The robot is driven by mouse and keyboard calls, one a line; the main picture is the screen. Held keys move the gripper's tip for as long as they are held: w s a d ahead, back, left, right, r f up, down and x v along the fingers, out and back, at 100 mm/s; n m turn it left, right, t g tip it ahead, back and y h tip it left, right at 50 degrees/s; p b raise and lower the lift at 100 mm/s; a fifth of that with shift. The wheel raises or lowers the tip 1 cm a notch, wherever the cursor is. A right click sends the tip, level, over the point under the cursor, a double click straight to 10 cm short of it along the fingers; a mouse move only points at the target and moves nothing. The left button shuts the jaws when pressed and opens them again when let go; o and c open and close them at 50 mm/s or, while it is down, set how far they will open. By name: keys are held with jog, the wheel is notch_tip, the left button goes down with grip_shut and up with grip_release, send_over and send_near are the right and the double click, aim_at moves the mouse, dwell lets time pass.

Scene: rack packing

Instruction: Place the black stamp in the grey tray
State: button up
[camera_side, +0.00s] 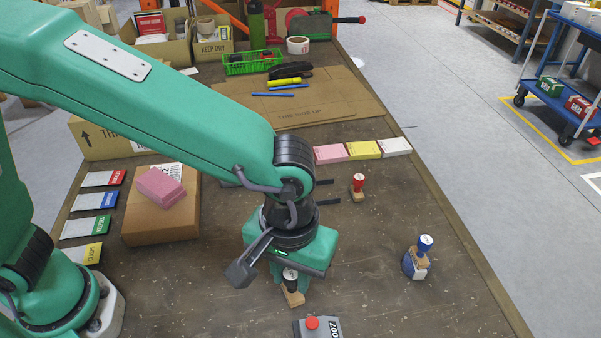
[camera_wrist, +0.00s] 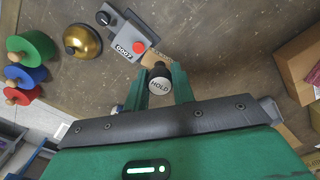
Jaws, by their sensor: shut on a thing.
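My gripper (camera_side: 290,280) is shut on the black stamp (camera_side: 290,277), which has a black handle and a wooden base. In the wrist view the stamp's round black top (camera_wrist: 159,80) reads HOLD and sits between the two green fingers (camera_wrist: 160,88). The stamp is roughly upright, low over the bench; I cannot tell whether its base touches it. I cannot clearly make out the grey tray. Short dark strips (camera_side: 328,202) show beside my arm, and my arm covers what lies between them.
A red-topped stamp (camera_side: 358,184) and a blue-topped stamp (camera_side: 424,244) stand to the right. A grey box with a red button (camera_side: 317,328) is close in front. A brass bell (camera_wrist: 83,40) shows in the wrist view. A cardboard box (camera_side: 160,228) stands left. Bench between the stamps is clear.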

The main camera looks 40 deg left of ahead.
jog(key=w+a+n, duration=0.7)
jog(key=w+a, duration=0.3)
jog(key=a, duration=0.3)
jog(key=w+a+n, duration=0.8)
jog(key=w+a, duration=0.3)
jog(key=a, duration=0.2)
jog(key=shift+w+a+r+n, duration=0.15)
jog(key=shift+w+r+n, duration=0.1)
jog(key=shift+r+n, duration=0.1)
jog(key=shift+w+a+f, duration=0.85)
jog(key=shift+a+f, duration=0.9)
jog(key=shift+f, duration=0.1)
jog(key=shift+w+a+f, duration=0.8)
jog(key=shift+a+f, duration=0.95)
jog(key=shift+f, duration=0.05)
jog(key=shift+w+a+f, duration=0.85)
jog(key=shift+a+f, duration=0.9)
jog(key=shift+f, duration=0.1)
jog(key=shift+f, duration=0.1)
